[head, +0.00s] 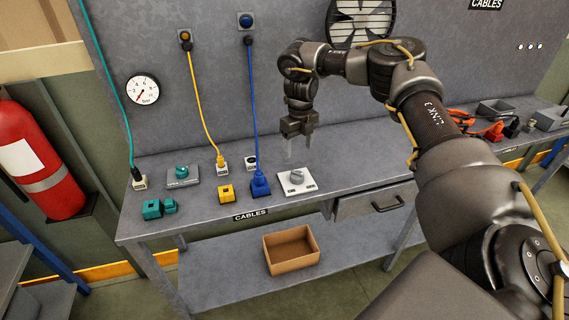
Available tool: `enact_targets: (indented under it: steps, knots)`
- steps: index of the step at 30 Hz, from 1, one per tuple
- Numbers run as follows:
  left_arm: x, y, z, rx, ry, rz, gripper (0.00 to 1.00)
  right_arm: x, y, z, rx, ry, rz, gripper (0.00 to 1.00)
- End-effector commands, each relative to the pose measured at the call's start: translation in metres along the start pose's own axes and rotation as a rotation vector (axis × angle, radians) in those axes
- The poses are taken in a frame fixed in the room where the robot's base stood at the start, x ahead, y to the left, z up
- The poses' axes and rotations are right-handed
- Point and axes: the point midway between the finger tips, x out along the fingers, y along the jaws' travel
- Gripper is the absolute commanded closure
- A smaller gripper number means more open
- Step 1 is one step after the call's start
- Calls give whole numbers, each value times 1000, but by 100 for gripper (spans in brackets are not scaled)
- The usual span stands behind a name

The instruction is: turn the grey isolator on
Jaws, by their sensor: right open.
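The grey isolator (297,180) is a grey rotary knob on a white plate lying on the workbench, right of the blue plug. The plate markings are too small to read, so I cannot tell the knob's setting. My right gripper (298,152) points down with its fingers apart, above and just behind the isolator. It looks empty and apart from the knob. A second isolator with a green knob (182,172) sits on a grey plate further left. My left gripper is not in view.
A yellow plug (221,163) and a blue plug (260,184) with hanging cables stand left of the isolator. Loose yellow (226,193) and teal (152,209) connectors lie nearer the front left. A cardboard box (291,249) sits on the lower shelf.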

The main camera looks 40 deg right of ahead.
Motion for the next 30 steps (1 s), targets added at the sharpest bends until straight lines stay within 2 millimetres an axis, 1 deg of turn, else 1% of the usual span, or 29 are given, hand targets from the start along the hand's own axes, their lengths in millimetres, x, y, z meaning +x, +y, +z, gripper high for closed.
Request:
enact_targets:
  steps: [4, 7, 11, 12, 17, 22, 25, 30]
  knots:
    - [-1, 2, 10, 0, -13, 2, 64, 0, 3, 3, -6, 1, -1, 34]
    - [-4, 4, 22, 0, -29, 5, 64, 3, 8, 6, -13, 1, -1, 34]
    - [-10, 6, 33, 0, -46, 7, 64, 19, 11, 8, -18, 4, -2, 34]
    - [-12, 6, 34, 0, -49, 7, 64, 26, 11, 8, -18, 4, -2, 34]
    - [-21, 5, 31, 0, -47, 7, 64, 56, 10, 6, -17, 5, -2, 34]
    - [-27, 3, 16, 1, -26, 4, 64, 85, 8, 6, -13, 3, -2, 34]
    - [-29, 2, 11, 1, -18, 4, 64, 96, 8, 6, -13, 2, -1, 34]
    - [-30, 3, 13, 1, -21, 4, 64, 106, 8, 7, -13, 0, -1, 34]
